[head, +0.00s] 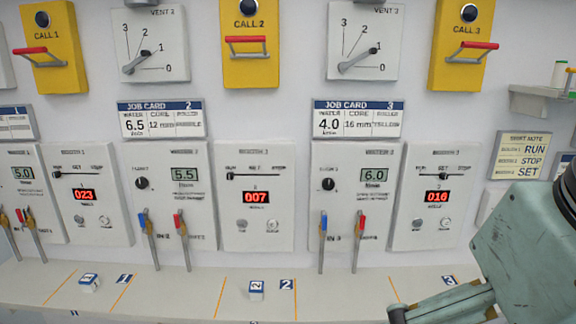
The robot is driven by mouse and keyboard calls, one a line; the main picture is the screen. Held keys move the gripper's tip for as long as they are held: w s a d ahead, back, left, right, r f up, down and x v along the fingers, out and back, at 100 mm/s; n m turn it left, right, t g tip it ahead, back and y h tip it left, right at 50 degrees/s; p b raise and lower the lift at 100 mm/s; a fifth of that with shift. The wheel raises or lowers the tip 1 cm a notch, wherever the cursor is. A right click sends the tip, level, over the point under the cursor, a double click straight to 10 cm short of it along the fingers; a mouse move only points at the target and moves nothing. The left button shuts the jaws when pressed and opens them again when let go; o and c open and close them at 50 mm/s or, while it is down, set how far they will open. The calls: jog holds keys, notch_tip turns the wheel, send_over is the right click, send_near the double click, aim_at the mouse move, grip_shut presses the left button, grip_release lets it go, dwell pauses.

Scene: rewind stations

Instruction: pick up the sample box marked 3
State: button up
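No box that I can read as marked 3 shows in the head view. One small white-and-blue sample box (89,283) sits on the shelf at the left, but its mark is too small to read surely. Another small white-and-blue sample box (256,290) sits on the shelf near the middle, with a mark that looks like a turned 2. My gripper (400,314) enters at the lower right, grey-green, with one finger showing over the shelf. The rest is cut off or hidden, so its opening cannot be told. It touches neither visible box.
The shelf (190,292) has orange lines and blue number labels 1 (124,279), 2 (287,284) and 3 (449,280). My arm covers shelf beyond label 3. Levers (150,240) hang down close above the shelf. The shelf between label 2 and my gripper looks clear.

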jog(key=shift+c, duration=0.7)
jog(key=c, duration=1.8)
jog(key=shift+c, duration=0.2)
